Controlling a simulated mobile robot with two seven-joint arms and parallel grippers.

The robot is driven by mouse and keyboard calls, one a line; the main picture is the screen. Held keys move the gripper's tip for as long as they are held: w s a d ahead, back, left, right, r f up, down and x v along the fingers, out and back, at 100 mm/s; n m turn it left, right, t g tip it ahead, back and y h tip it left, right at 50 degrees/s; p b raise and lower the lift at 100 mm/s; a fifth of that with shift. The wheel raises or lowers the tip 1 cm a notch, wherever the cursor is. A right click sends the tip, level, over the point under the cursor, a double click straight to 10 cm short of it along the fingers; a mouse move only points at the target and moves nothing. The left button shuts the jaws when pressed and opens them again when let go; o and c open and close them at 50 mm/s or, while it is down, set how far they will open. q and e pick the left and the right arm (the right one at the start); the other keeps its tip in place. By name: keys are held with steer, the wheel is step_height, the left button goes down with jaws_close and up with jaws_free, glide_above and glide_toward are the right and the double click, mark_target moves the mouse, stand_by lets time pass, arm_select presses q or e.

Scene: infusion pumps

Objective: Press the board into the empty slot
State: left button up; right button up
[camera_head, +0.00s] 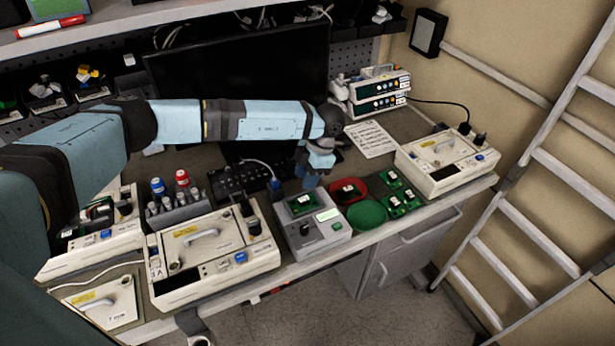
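My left gripper (311,181) points down just above the back of a grey bench device (308,238). The fingertips are small and dark, so I cannot tell whether they are open or shut. A green board (300,203) lies in the recess on top of this device, just below and left of the fingertips. More green boards (403,197) lie to the right on the bench. One board (348,189) lies in a red dish (335,200). An opened pump (70,244) at the far left shows green boards inside; my arm partly hides it. An empty slot cannot be made out. My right gripper is not seen.
A green dish (367,214) is empty, right of the device. Closed pumps stand at left (212,268) and right (447,160). A rack with red- and blue-capped bottles (178,212), a keyboard (238,178) and a monitor (240,85) stand behind. A paper sheet (370,138) lies at the back.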

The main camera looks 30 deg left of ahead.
mark_target(306, 198)
arm_select(q)
step_height(306, 198, down, 8)
steer(key=b, duration=0.4)
steer(key=shift+d+r+b, duration=0.1)
steer(key=shift+r+b, duration=0.15)
steer(key=shift+b, duration=0.1)
steer(key=shift+c, duration=0.2)
jaws_close()
steer(key=shift+r+p, duration=1.5)
steer(key=shift+r, duration=1.05)
